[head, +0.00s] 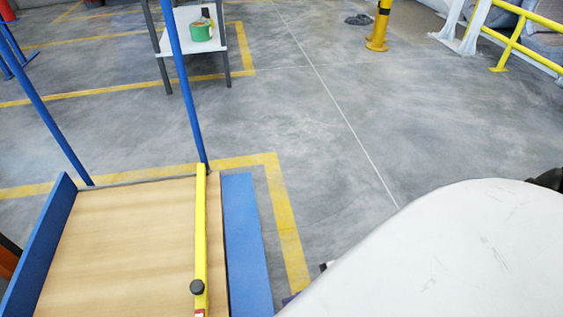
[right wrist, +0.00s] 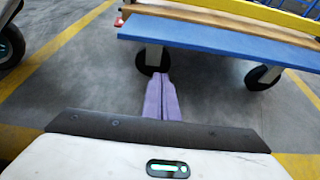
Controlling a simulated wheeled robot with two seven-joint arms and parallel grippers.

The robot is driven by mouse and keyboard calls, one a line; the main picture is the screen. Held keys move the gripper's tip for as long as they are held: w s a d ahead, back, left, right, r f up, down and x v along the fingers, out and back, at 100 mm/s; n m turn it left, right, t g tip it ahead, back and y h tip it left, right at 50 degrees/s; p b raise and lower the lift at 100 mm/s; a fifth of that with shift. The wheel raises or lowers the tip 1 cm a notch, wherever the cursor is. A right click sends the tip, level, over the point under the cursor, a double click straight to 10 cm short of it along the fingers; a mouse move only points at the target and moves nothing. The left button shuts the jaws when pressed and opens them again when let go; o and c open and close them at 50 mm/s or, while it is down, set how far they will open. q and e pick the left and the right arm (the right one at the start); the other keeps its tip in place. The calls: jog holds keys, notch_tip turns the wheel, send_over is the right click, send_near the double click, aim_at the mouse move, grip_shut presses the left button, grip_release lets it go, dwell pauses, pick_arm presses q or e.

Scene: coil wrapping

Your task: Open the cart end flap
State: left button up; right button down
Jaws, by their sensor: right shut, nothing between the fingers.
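The cart (head: 135,240) stands at the lower left of the head view, with a bare wooden deck. A blue flap panel (head: 246,245) runs along its right edge, outside the yellow bar (head: 201,235). The panel lies tilted outward rather than standing upright. It also shows in the right wrist view (right wrist: 220,45), across the top, ahead of my right gripper. The purple fingers of my right gripper (right wrist: 162,90) are shut and empty, low beside the cart and apart from the panel in the picture. Only a sliver of the gripper (head: 290,298) shows in the head view. My left gripper is out of view.
A blue side panel (head: 40,245) and blue posts (head: 181,75) stand on the cart. Black cart wheels (right wrist: 152,62) show below the deck. A small table (head: 195,30) with a green tape roll stands behind. Mid-floor is clear.

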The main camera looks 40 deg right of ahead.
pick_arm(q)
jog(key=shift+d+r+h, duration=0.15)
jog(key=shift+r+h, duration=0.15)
pick_arm(e)
jog(key=shift+w+a+r, duration=0.45)
jog(key=shift+a+r, duration=0.25)
jog(key=shift+a, duration=0.05)
jog(key=shift+w+a+r, duration=0.45)
jog(key=shift+a+r, duration=0.2)
jog(key=shift+a, duration=0.05)
